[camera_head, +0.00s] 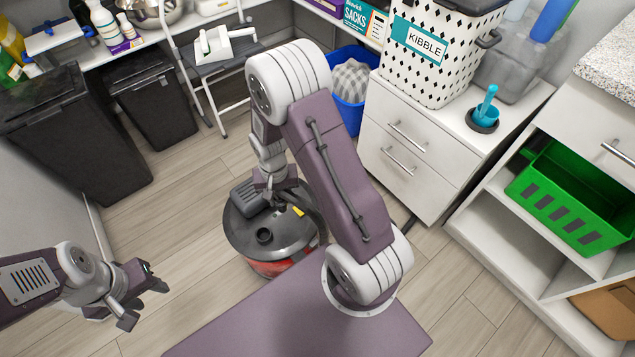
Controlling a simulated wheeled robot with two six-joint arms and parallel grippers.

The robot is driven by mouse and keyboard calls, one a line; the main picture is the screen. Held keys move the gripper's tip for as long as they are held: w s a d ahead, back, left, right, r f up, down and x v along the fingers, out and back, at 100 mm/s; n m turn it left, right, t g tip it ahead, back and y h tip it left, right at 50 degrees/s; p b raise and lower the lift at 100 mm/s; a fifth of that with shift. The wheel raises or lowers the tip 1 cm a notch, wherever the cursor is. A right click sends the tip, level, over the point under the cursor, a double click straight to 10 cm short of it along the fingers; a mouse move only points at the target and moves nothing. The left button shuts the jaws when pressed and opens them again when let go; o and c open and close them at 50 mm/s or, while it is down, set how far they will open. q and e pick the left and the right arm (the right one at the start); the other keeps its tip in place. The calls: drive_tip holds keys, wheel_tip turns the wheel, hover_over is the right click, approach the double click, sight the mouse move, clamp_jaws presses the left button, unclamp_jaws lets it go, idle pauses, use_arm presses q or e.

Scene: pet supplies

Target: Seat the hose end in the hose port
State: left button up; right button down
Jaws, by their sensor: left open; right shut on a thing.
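A canister vacuum (270,268), with a black top and red lower body, stands on the floor at the middle. Its top shows a round dark opening (264,235), which looks like the hose port. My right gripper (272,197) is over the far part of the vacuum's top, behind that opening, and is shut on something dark. This looks like the hose end, but my arm and gripper hide most of it. A dark hose curve (314,212) shows at the vacuum's right side. My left gripper (143,294) is open and empty at the lower left, apart from the vacuum.
A white drawer cabinet (432,158) with a kibble bin (440,50) stands at right. A blue bin (349,110) is behind my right arm. Black bins (76,140) and a step stool (213,62) are at the back left. Floor between vacuum and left gripper is clear.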

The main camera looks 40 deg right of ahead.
use_arm(q)
drive_tip(key=r+p, duration=0.2)
drive_tip(key=r, duration=0.1)
drive_tip(key=shift+s+r, duration=0.15)
drive_tip(key=shift+s, duration=0.05)
use_arm(e)
drive_tip(key=s+a+r+n, duration=0.1)
drive_tip(key=a+r+n, duration=0.2)
drive_tip(key=a, duration=0.5)
drive_tip(key=shift+s+a, duration=0.3)
drive_tip(key=b, duration=0.3)
hover_over(265, 237)
wheel_tip(265, 237, down, 5)
use_arm(q)
drive_tip(key=shift+f, duration=1.65)
use_arm(e)
drive_tip(key=shift+f, duration=0.45)
use_arm(q)
drive_tip(key=shift+f+b, duration=1.35)
drive_tip(key=shift+b, duration=0.2)
use_arm(e)
drive_tip(key=shift+f, duration=2.15)
drive_tip(key=shift+r, duration=0.1)
